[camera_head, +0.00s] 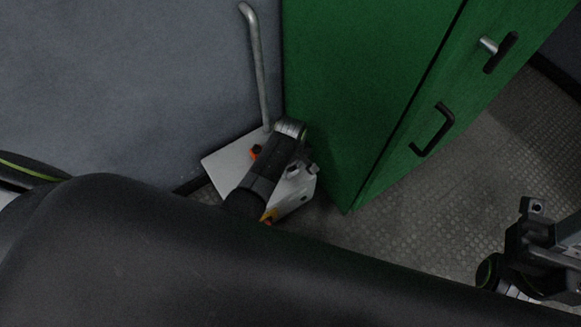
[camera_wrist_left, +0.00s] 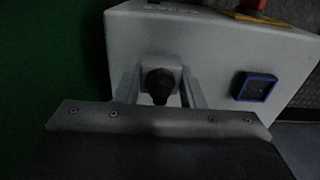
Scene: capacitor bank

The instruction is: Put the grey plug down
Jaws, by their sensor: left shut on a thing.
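The grey plug (camera_wrist_left: 148,72) is between the two fingers of my left gripper (camera_wrist_left: 158,92) in the left wrist view. A dark round end faces the camera. My left gripper is shut on it, in front of the white box's face. I cannot tell whether the plug touches the box. In the head view my left gripper (camera_head: 303,168) is over the white box (camera_head: 228,162), and the plug cannot be made out there. My right gripper (camera_head: 535,240) is at the lower right, away from the box; its jaw opening is unclear.
A tall green cabinet (camera_head: 350,80) with a black handle (camera_head: 434,130) stands right beside the box. A grey pipe (camera_head: 257,70) rises behind the box. The box carries a blue-framed square (camera_wrist_left: 254,86) and a red button (camera_wrist_left: 254,4). Textured floor (camera_head: 470,170) lies open at right.

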